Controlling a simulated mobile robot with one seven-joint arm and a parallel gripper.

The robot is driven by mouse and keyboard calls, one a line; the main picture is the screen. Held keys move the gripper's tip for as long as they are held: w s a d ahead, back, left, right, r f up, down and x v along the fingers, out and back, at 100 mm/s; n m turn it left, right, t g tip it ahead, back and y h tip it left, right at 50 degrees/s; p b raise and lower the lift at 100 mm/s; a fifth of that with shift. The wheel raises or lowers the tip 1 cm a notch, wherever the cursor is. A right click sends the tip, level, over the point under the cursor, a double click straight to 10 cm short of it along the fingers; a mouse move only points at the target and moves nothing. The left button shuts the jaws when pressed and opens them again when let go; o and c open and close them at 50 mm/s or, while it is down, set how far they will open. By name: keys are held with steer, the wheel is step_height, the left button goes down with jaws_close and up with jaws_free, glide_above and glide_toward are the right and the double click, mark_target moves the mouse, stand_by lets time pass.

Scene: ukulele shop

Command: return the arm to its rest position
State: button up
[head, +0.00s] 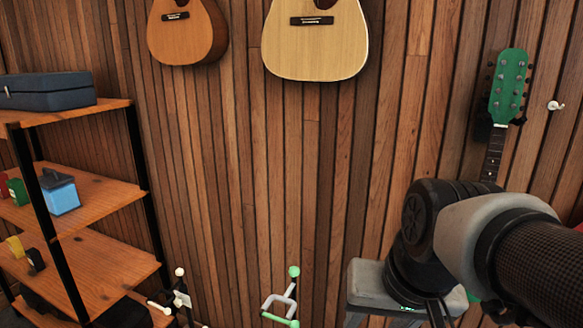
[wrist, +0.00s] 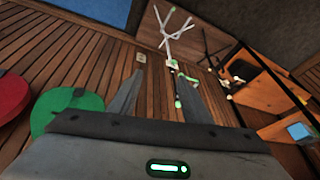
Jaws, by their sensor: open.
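My arm reaches in from the right edge of the head view, and its dark wrist joint is bent downward. My gripper's grey hand (head: 372,285) is low at the right centre of that view, in front of the wooden wall. Its fingertips cannot be made out there. In the wrist view my gripper (wrist: 155,98) shows two grey fingers spread apart with nothing between them. Floor and wall boards show beyond the gap.
A green-headed instrument (head: 510,85) hangs behind my arm. Two guitars (head: 187,30) (head: 315,38) hang higher up. A shelf (head: 105,258) stands left. A white-and-green stand (head: 283,302) and a black-and-white stand (head: 178,298) are low in front. The middle wall area is clear.

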step_height(320, 180, up, 16)
steer(key=s+d+n+t+p, duration=0.1)
steer(key=d+p, duration=0.1)
steer(key=p, duration=1.2)
steer(key=shift+s+r+h, duration=0.15)
steer(key=shift+s+h, duration=0.15)
steer(key=shift+s, duration=0.05)
